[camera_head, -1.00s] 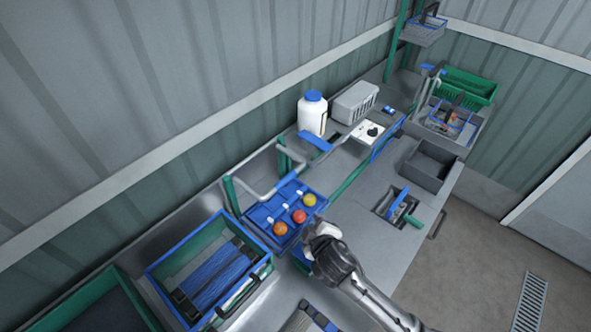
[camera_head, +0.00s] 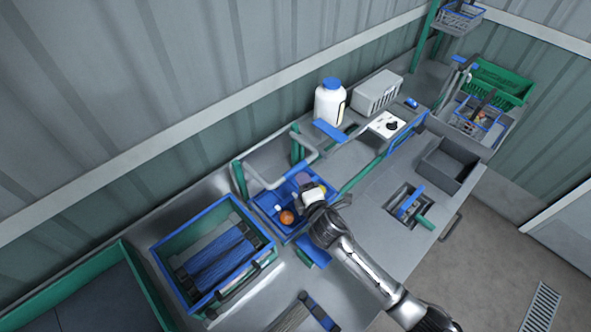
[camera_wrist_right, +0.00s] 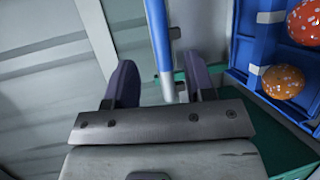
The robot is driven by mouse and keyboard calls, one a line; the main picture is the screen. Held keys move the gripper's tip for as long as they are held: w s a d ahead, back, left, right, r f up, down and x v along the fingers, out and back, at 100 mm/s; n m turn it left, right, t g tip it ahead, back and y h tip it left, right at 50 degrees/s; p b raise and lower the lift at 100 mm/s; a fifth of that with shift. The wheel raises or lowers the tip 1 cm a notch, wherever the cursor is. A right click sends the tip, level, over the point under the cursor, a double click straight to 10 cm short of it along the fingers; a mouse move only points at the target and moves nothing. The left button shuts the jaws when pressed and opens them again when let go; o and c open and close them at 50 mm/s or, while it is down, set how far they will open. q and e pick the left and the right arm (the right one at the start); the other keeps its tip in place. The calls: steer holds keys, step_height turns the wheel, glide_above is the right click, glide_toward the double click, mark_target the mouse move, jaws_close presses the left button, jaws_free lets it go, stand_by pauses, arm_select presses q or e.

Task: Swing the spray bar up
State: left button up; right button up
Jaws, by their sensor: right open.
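The spray bar looks to be the grey bent pipe (camera_head: 291,172) on green posts at the wall side of the blue tray (camera_head: 262,218). It hangs low along the tray's back edge. My right gripper (camera_head: 313,194) is over the tray's right part and hides some of the tomatoes. In the right wrist view my open gripper (camera_wrist_right: 160,78) has its two dark fingers either side of a bar with a blue sleeve (camera_wrist_right: 158,35) and a grey end; I cannot tell whether they touch it. My left gripper is not in view.
An orange tomato (camera_head: 287,217) lies in the tray; tomatoes also show in the right wrist view (camera_wrist_right: 283,81). A brush bin (camera_head: 266,238) stands to the left. A white bottle (camera_head: 330,103), a grey box (camera_head: 377,92) and a white dial panel (camera_head: 387,125) stand behind to the right.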

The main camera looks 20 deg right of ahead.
mark_target(297, 172)
steer(key=w, duration=0.3)
steer(key=w+f, duration=0.1)
steer(key=w, duration=0.3)
steer(key=shift+w+f, duration=0.15)
steer(key=shift+f, duration=0.05)
jaws_close()
stand_by(0.4)
